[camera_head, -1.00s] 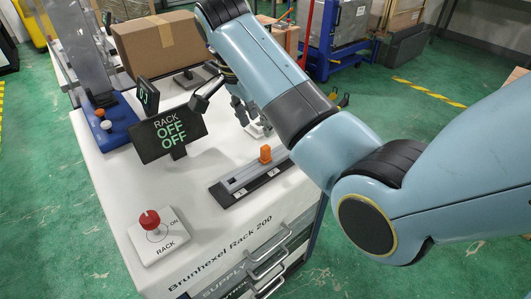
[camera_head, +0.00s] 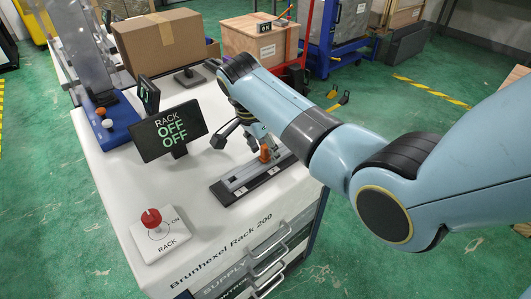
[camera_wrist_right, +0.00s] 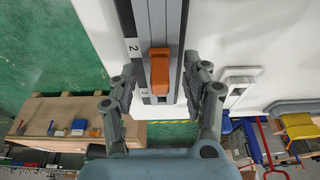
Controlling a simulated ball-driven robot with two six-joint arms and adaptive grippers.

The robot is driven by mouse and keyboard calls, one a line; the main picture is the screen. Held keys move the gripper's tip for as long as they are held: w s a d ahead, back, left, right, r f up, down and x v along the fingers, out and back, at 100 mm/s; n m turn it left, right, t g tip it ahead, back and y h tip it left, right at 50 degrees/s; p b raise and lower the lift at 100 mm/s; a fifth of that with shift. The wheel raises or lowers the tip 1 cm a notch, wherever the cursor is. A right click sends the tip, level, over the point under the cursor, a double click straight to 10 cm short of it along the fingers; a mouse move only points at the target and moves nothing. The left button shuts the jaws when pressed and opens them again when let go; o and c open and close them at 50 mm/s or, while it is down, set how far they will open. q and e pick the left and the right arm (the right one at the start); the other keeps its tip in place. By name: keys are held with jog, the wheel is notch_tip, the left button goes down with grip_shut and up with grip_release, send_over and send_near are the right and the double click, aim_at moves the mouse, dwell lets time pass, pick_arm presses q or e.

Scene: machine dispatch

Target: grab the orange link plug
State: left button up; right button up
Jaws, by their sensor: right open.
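The orange link plug (camera_head: 264,153) stands on the grey and black slotted rail (camera_head: 228,190) on top of the white rack cabinet. In the right wrist view the plug (camera_wrist_right: 160,72) sits in the rail between the two fingers of my right gripper (camera_wrist_right: 165,85). Both fingers are apart from it, with gaps on each side. In the head view my right gripper (camera_head: 250,135) is close beside the plug, partly hidden by its own arm. It is open and empty. My left gripper is not in view.
A display reading RACK OFF OFF (camera_head: 168,132) stands left of the rail. A red knob (camera_head: 151,218) on a white plate sits near the front. A blue base with two buttons (camera_head: 110,125) and a cardboard box (camera_head: 165,42) stand farther back.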

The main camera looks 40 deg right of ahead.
jog(key=shift+c, duration=0.4)
jog(key=c, duration=0.9)
grip_shut()
jog(key=shift+r, duration=0.15)
